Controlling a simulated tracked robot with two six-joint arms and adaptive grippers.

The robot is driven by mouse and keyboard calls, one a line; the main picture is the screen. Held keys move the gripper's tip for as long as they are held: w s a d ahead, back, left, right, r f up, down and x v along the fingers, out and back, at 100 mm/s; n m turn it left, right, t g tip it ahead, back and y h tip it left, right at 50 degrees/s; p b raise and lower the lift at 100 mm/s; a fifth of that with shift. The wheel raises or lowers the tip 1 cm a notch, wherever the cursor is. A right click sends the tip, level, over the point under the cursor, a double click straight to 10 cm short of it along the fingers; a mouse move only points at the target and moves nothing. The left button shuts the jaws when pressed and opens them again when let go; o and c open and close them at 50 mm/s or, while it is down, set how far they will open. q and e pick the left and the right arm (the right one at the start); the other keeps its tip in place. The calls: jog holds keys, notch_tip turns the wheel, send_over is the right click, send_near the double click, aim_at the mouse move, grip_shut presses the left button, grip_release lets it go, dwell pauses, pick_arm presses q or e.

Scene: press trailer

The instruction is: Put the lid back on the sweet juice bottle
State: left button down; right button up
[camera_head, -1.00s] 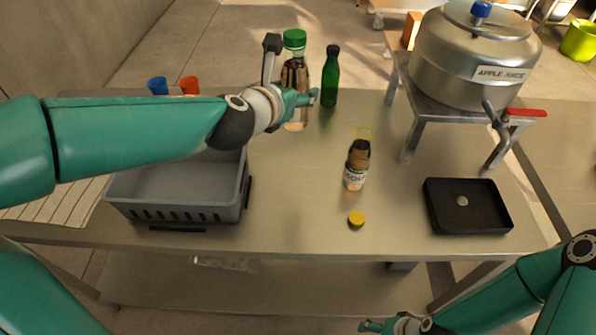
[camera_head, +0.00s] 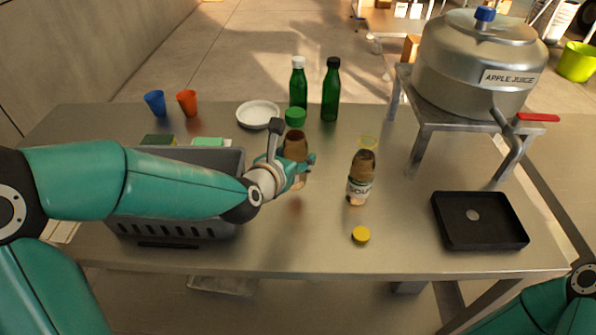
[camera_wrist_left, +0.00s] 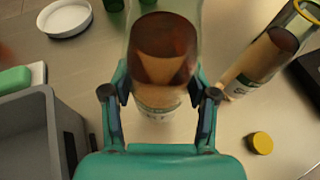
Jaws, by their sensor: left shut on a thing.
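My left gripper (camera_head: 302,168) is shut on a clear bottle (camera_head: 295,147) with brown juice and a green cap (camera_head: 295,117) at its top. The wrist view shows the fingers on both sides of this bottle (camera_wrist_left: 163,60); its top is out of that frame. I cannot tell whether its base touches the table. A second clear bottle (camera_head: 361,178) with brown juice stands upright to its right, with a yellow ring (camera_head: 368,142) at its open-looking top. A yellow lid (camera_head: 361,234) lies on the table in front of that bottle. Neither label reads clearly. My right gripper is out of view.
A grey crate (camera_head: 190,232) is at left, partly behind my left arm. Two green bottles (camera_head: 331,92) and a white dish (camera_head: 258,114) stand at the back, with blue and orange cups (camera_head: 187,103). A black tray (camera_head: 480,222) and the pot stand are at right.

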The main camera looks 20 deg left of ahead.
pick_arm(q)
jog(key=shift+r, duration=0.1)
jog(key=shift+f, duration=2.1)
jog(key=shift+c, duration=1.6)
grip_release()
jog(key=shift+f, duration=0.15)
jog(key=b+v, duration=0.3)
jog(key=v, duration=0.9)
